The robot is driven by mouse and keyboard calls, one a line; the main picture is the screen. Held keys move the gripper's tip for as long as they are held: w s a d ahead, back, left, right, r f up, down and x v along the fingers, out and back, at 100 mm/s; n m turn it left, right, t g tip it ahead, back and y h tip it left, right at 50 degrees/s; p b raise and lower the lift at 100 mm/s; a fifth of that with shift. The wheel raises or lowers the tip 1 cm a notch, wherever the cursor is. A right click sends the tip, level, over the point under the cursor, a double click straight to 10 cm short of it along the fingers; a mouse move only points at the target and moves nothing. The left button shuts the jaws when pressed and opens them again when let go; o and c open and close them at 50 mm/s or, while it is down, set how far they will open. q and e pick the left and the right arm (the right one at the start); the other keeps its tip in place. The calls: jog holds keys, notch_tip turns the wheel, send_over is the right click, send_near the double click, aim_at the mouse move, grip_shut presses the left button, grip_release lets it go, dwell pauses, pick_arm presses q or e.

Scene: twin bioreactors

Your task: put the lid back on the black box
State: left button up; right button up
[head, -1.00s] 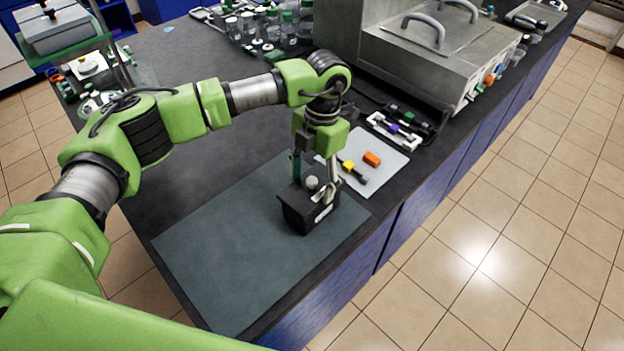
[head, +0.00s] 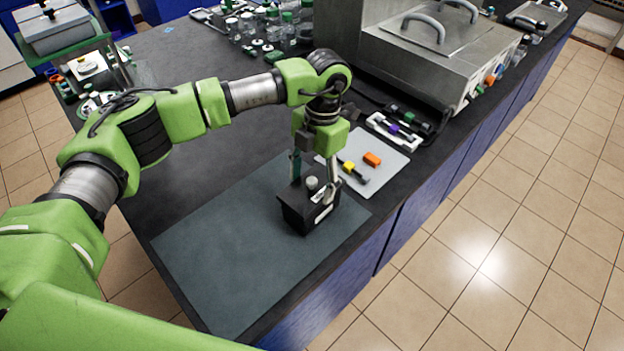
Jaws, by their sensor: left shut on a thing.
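The black box (head: 298,217) stands on the dark grey-green mat (head: 235,262), near the mat's far right part. A dark lid with a pale round knob (head: 312,183) is at the top of the box. My left gripper (head: 314,188) points down over the box, with one finger on each side of the lid, and is shut on the lid. I cannot tell whether the lid is fully seated on the box. My right gripper is not in view.
A pale tray (head: 385,160) with an orange block (head: 372,159) and a yellow-and-dark tool lies just behind the box. A large metal bath (head: 420,60) and several bottles stand at the back. The mat's left part is clear. The bench edge is close on the right.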

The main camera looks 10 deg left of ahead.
pick_arm(q)
jog(key=shift+f+b, duration=0.15)
jog(key=shift+b, duration=0.15)
dwell(0.8)
jog(key=shift+f+b, duration=0.3)
jog(key=shift+b, duration=0.3)
dwell(0.7)
dwell(0.3)
jog(key=o, duration=1.2)
jog(key=shift+o, duration=0.4)
jog(key=o, duration=0.4)
jog(key=shift+r, duration=0.15)
